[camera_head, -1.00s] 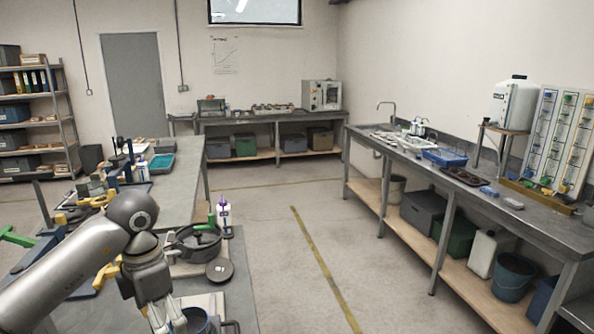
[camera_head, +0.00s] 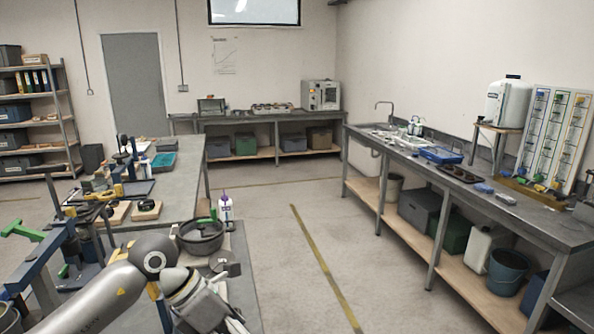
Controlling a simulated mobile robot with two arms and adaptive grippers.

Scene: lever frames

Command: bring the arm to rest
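My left arm comes in from the lower left and reaches over the near bench. Its gripper (camera_head: 222,316) is low at the bottom edge of the view, pointing down and to the right. Its fingertips are partly cut off, so I cannot tell whether it is open or shut. I see nothing clearly held in it. A blue lever frame (camera_head: 38,270) with a green lever (camera_head: 24,229) stands to the left of the arm. My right gripper is not in view.
A dark pot (camera_head: 201,238) and a round disc (camera_head: 224,262) sit on the bench just beyond my gripper. A white bottle with a purple top (camera_head: 225,208) stands behind them. The floor (camera_head: 285,255) to the right is clear up to the long side bench (camera_head: 470,200).

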